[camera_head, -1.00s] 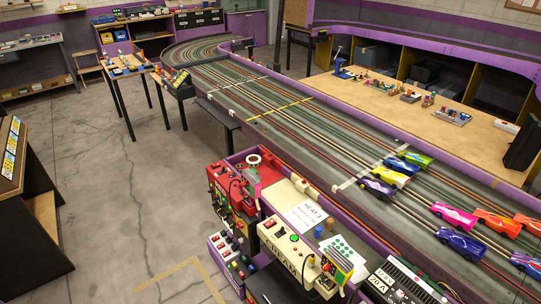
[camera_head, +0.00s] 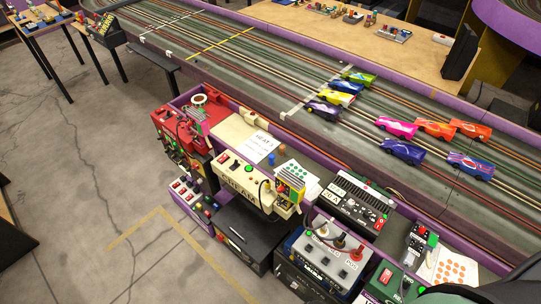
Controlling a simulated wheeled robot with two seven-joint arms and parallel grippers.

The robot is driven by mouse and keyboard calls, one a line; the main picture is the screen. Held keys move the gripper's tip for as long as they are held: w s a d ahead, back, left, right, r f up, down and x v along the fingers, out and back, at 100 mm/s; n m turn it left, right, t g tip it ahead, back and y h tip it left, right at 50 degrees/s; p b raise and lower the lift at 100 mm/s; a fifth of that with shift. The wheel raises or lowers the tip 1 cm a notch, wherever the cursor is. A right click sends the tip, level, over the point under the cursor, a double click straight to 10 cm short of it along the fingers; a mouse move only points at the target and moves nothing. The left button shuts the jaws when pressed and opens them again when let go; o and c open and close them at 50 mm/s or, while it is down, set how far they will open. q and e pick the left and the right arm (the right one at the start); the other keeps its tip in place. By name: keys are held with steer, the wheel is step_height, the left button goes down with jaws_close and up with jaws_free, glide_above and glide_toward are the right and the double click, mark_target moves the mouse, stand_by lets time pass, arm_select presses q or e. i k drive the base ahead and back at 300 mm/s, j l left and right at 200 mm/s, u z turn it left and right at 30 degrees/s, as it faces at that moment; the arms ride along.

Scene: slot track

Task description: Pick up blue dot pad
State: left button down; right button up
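I cannot make out a pad with blue dots in this view. A white sheet or pad with green dots (camera_head: 308,184) lies on the trackside shelf, partly behind a small colourful box. A white sheet or pad with orange dots (camera_head: 455,270) lies farther right on the same shelf, near the lower right corner. Neither of my grippers shows. A dark shape at the bottom right edge is too cut off to identify.
The purple-edged slot track (camera_head: 240,70) carries several toy cars. A cream control box (camera_head: 243,178), a red device (camera_head: 180,130), a black power unit (camera_head: 348,200) and a grey box (camera_head: 325,255) crowd the near side. The concrete floor (camera_head: 90,210) at left is clear.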

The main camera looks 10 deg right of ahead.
mark_target(272, 157)
steer(key=j+z, duration=0.1)
steer(key=j, duration=1.9)
